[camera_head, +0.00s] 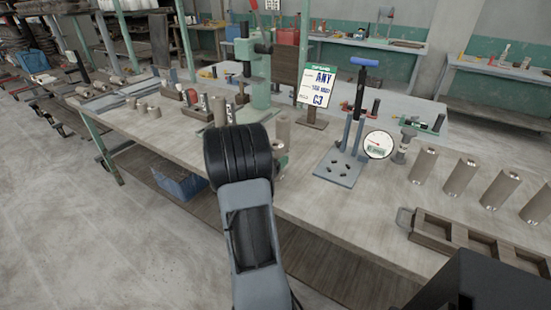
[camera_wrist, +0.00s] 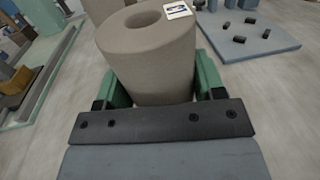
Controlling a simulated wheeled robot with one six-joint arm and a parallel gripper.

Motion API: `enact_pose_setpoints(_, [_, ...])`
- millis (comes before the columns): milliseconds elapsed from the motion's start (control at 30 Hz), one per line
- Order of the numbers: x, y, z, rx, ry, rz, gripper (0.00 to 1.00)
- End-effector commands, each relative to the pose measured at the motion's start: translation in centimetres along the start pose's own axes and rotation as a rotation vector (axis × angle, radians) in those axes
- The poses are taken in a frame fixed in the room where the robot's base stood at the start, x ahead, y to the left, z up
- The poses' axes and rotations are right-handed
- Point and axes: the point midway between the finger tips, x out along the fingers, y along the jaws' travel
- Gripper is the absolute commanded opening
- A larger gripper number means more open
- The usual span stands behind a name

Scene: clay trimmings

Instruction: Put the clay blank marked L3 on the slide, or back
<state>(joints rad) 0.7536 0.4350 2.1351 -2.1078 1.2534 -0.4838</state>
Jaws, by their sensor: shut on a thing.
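A grey-brown clay blank (camera_wrist: 150,50), a thick cylinder with a hole in its top, stands between the green fingers of my gripper (camera_wrist: 162,82) in the wrist view. The gripper is shut on it. A small label lies on the blank's top rim, too small to read, so I cannot tell whether it says L3. In the head view the held blank (camera_head: 283,130) shows partly behind my dark wrist, with my gripper (camera_head: 281,163) low at its side over the bench. Its underside is hidden. I cannot clearly pick out the slide.
A grey plate stand with a blue handle (camera_head: 338,168) and a round dial (camera_head: 378,145) are right of the gripper. Several blanks (camera_head: 460,177) stand further right, behind a wooden tray (camera_head: 480,240). A sign (camera_head: 317,87) and a green press (camera_head: 262,90) stand behind.

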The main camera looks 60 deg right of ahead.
Motion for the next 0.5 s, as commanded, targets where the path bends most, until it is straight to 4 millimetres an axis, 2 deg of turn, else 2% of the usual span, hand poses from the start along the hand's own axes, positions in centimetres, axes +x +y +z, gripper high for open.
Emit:
enact_pose_setpoints(200, [0.01,0.02,-0.33,0.002,-0.003,0.000,0.14])
enact_pose_setpoints(233, [-0.01,-0.01,-0.44,0.000,0.000,0.000,0.64])
enact_pose_setpoints(500, [-0.01,-0.01,-0.31,0.000,0.000,0.000,0.88])
